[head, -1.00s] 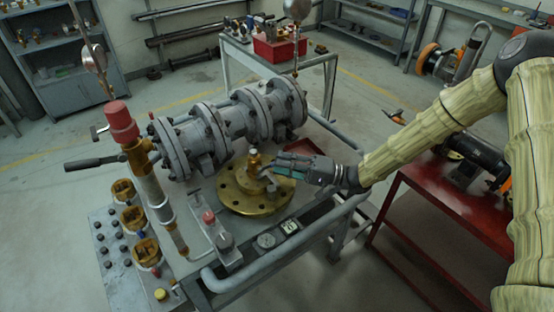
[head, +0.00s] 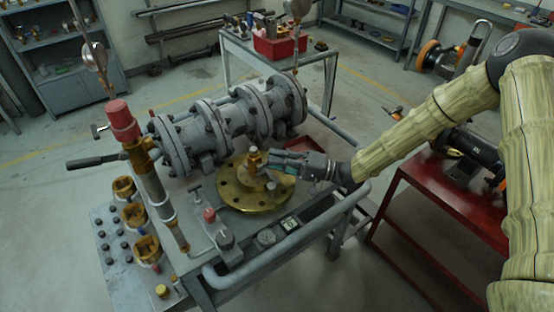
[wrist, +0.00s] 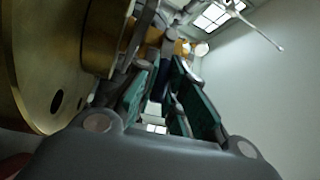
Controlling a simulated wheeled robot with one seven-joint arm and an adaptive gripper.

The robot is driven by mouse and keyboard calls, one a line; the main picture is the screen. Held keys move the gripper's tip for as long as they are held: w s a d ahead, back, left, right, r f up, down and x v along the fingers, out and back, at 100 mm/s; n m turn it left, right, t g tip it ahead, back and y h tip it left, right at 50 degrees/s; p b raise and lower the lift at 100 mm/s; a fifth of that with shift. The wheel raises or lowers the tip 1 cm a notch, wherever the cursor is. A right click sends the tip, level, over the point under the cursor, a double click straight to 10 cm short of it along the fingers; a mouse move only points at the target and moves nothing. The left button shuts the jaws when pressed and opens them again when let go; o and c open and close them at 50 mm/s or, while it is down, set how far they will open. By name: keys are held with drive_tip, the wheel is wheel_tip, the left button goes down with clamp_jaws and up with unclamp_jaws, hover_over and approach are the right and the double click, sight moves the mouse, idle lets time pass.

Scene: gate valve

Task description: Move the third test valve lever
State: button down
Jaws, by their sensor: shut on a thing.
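My gripper (head: 274,163) reaches in from the right, its fingers at the stem of the brass flange (head: 240,196) on the bench. In the wrist view its green-padded fingers (wrist: 168,88) are close together beside the brass flange (wrist: 35,65). A small grey lever part (head: 271,187) shows just below the fingers. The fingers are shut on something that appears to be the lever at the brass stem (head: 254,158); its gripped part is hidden. I cannot tell which test valve is the third.
A large grey flanged pipe valve (head: 225,125) stands behind the brass flange. A red-capped post (head: 122,120) with a dark handle is at left. A red cart (head: 405,235) stands at right.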

drive_tip(key=shift+r, duration=0.1)
drive_tip(key=shift+a+r+n+h+p, duration=0.1)
drive_tip(key=shift+r+n+h+p, duration=0.55)
drive_tip(key=shift+n+h+p, duration=0.15)
drive_tip(key=shift+s+a+r+n+g+h+p, duration=0.15)
drive_tip(key=shift+r+n+g+h+p, duration=0.15)
drive_tip(key=shift+r+n+h+p, duration=0.45)
drive_tip(key=shift+s+a+r+n+t+h+p, duration=0.25)
drive_tip(key=shift+n+h+p, duration=0.4)
drive_tip(key=shift+h, duration=0.2)
drive_tip(key=shift+s+a+r+n+t+h+p, duration=0.1)
drive_tip(key=shift+a+r+n+t+h+p, duration=0.1)
drive_tip(key=shift+n+h+p, duration=0.5)
drive_tip(key=c, duration=1.7)
unclamp_jaws()
drive_tip(key=shift+c, duration=0.2)
drive_tip(key=shift+d, duration=0.15)
